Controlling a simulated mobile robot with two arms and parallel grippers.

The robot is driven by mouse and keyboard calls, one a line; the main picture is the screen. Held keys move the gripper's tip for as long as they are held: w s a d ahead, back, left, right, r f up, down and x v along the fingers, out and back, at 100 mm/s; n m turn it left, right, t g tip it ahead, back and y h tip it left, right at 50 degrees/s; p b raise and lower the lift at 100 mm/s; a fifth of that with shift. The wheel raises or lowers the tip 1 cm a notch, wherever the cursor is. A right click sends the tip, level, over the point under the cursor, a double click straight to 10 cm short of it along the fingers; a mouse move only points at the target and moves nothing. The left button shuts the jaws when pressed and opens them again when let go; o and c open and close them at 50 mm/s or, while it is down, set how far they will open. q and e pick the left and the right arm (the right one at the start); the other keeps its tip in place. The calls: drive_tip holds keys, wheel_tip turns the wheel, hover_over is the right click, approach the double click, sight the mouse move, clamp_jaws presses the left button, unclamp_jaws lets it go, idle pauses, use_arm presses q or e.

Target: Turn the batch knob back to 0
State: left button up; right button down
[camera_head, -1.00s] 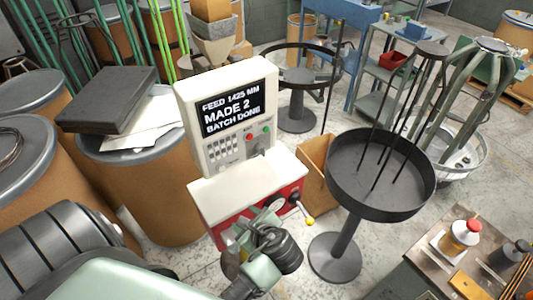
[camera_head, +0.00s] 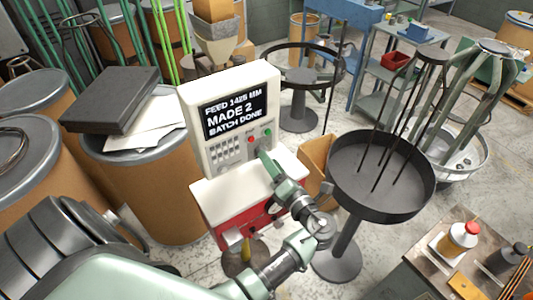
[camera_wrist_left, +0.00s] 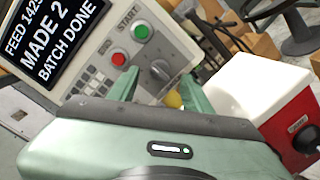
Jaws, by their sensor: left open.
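The batch knob (camera_wrist_left: 160,70) is a grey round knob on the panel of the white coiler console (camera_head: 193,110). In the left wrist view it shows below the green START button (camera_wrist_left: 142,32) and right of the red button (camera_wrist_left: 119,59). My left gripper (camera_head: 264,158) is at the panel's lower right and hides the knob in the head view. In the wrist view its two green fingers stand apart, one on each side of the knob; I cannot tell whether they touch it. The screen (camera_head: 235,110) reads MADE 2, BATCH DONE. My right gripper is out of view.
A black round dish on a stand (camera_head: 350,190) and a cardboard box (camera_head: 314,160) stand right of the console. A fibre drum (camera_head: 160,190) with a dark slab and papers is on the left. A bench (camera_head: 425,262) with bottles is at the lower right.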

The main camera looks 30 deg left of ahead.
use_arm(q)
drive_tip(key=shift+x, duration=1.55)
clamp_jaws()
drive_tip(key=shift+f+n+g+y+b, duration=0.15)
drive_tip(key=shift+n+y+b, duration=0.3)
drive_tip(key=shift+n+b, duration=3.1)
drive_tip(key=shift+f+n+g+y+b, duration=0.1)
drive_tip(key=shift+n+g+y+b, duration=0.65)
drive_tip(key=shift+n, duration=5.2)
drive_tip(key=shift+t+h+b, duration=0.3)
drive_tip(key=shift+b, duration=0.1)
